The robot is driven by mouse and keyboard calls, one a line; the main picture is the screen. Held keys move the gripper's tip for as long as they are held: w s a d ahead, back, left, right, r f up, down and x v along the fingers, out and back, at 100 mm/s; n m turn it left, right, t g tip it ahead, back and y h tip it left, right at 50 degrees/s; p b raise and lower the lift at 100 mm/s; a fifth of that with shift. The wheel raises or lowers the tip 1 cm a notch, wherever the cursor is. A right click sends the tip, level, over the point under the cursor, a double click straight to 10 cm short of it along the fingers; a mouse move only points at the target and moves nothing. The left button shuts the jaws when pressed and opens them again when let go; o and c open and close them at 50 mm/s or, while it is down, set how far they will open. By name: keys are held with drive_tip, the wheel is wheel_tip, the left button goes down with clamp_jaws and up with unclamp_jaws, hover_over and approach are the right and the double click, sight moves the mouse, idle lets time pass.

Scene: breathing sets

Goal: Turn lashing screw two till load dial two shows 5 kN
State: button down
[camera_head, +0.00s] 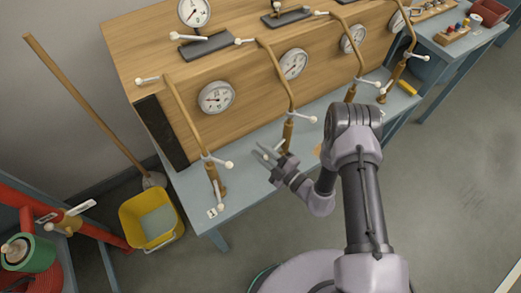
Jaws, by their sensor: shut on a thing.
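Several brass lashing screws with white-knobbed cross handles stand in a row along the bench front. The second from the left (288,131), apparently lashing screw two, stands upright. My gripper (268,153) is at its lower end and shut on its lower handle; the fingers partly hide the grip. The round white dial (293,64) behind this screw is apparently load dial two. Its needle and figures are too small to read. The number labels there cannot be read.
The leftmost screw (215,178) and its dial (216,97) are to the left; other screws stand to the right. The bench top (240,185) is narrow. A yellow bucket (150,218) and a broom (85,105) stand at left. Grey floor is open at right.

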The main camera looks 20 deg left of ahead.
sight(269, 158)
drive_tip(key=g, duration=0.1)
drive_tip(key=d+n+g+y+b, duration=0.1)
drive_tip(key=s+d+n+g, duration=0.1)
drive_tip(key=shift+s+f+g, duration=0.1)
drive_tip(key=shift+f+g, duration=0.2)
drive_tip(key=shift+s+d+r+n+g+y+b, duration=0.15)
drive_tip(key=shift+s+d+n+g+y+b, duration=0.25)
drive_tip(key=shift+n+g, duration=0.45)
drive_tip(key=c, duration=1.2)
unclamp_jaws()
drive_tip(key=shift+w, duration=0.15)
drive_tip(key=shift+d+r, duration=0.1)
drive_tip(key=shift+d, duration=0.05)
drive_tip(key=s+d+p, duration=0.2)
drive_tip(key=d+p, duration=0.1)
drive_tip(key=d, duration=1.4)
drive_tip(key=shift+s+p, duration=0.3)
drive_tip(key=shift+s, duration=0.1)
